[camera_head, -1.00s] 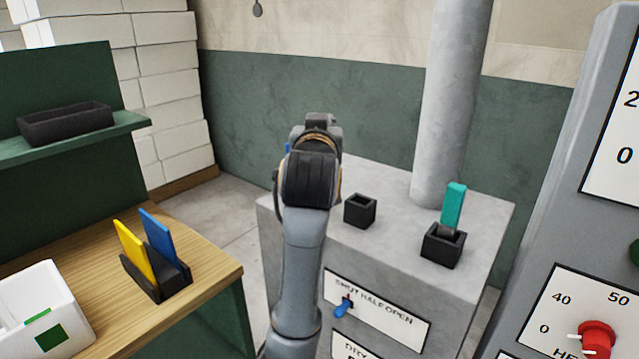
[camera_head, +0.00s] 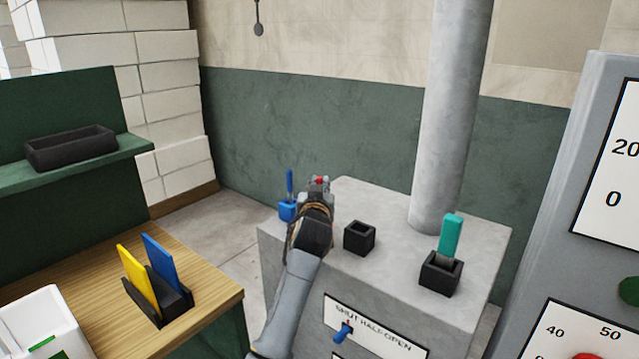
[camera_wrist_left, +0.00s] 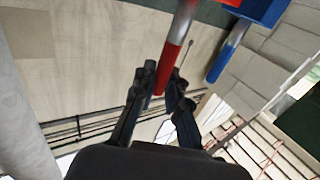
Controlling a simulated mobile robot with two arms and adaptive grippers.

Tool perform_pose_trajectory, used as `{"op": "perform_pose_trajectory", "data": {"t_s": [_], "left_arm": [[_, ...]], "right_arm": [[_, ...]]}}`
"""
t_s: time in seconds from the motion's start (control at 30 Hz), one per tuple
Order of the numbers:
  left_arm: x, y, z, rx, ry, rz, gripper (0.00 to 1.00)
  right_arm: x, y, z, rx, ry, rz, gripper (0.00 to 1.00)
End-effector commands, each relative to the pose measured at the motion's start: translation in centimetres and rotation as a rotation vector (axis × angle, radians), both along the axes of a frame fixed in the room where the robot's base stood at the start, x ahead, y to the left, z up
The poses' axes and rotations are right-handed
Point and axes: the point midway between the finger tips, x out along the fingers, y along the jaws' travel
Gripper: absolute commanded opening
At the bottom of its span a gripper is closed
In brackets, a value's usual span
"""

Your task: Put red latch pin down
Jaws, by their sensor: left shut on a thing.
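My left gripper (camera_head: 319,184) is over the back left part of the grey machine top. It is shut on the red latch pin, whose small red end (camera_head: 320,180) shows between the fingers in the head view. A blue pin (camera_head: 290,184) stands in a blue holder (camera_head: 287,211) just left of the gripper. My right gripper is not in view.
An empty black socket (camera_head: 359,238) and a black socket (camera_head: 440,275) with a teal piece (camera_head: 452,236) stand on the machine top (camera_head: 400,231). A grey column (camera_head: 450,120) rises behind them. A wooden bench (camera_head: 215,291) with yellow and blue cards is at left.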

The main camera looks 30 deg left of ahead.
Motion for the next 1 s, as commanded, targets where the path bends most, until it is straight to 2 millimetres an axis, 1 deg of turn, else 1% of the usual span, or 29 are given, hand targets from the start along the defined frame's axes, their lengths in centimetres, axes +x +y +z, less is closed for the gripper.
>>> {"op": "perform_pose_trajectory", "data": {"t_s": [0.03, 0.4, 0.43, 0.53, 0.8, 0.9, 1.0], "left_arm": [[-0.03, -0.01, -0.06, 0.002, -0.003, -0.001, 0.00], [-0.04, -0.03, -0.70, 0.001, -0.005, -0.001, 0.00], [-0.04, -0.03, -0.79, 0.000, -0.004, 0.000, 0.15], [-0.03, -0.02, -0.69, 0.001, -0.003, 0.000, 0.36], [-0.03, -0.02, -0.66, 0.001, -0.003, 0.000, 0.36], [-0.04, -0.01, -0.21, 0.001, -0.004, 0.000, 0.36], [-0.74, -0.49, -0.55, 0.001, -0.005, -0.001, 0.36]], "right_arm": [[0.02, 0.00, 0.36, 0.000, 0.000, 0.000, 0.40], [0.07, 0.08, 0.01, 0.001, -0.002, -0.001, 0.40], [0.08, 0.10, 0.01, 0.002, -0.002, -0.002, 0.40], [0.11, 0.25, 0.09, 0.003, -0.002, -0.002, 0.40], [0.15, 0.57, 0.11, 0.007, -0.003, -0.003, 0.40], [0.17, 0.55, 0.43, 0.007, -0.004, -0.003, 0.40], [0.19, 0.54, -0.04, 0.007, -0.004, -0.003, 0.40]]}}
